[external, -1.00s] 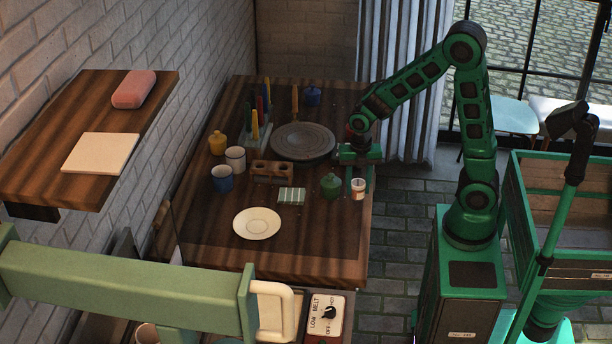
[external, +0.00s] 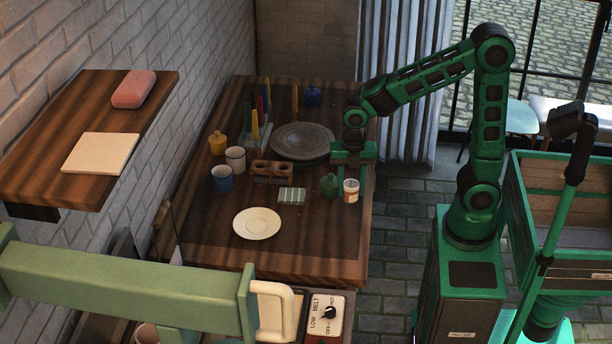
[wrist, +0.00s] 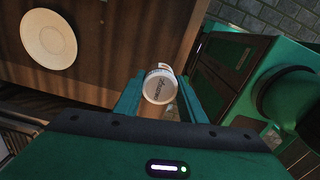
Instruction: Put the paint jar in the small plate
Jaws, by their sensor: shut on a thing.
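The paint jar (external: 351,192) is a small white jar with an orange-brown label. In the wrist view the jar (wrist: 160,86) shows its white lid between my two fingers. My gripper (external: 352,178) is shut on it near the table's right edge and points down; the wrist view shows the gripper (wrist: 160,97) too. The jar looks slightly raised, but its clearance above the table is hard to tell. The small plate (external: 257,223) is cream-white and empty, lying to the left and nearer the front. It is at the upper left in the wrist view (wrist: 49,39).
A wooden holder (external: 272,172), two mugs and a large grey plate (external: 302,156) are farther back. The wooden table (external: 310,245) is clear around the small plate.

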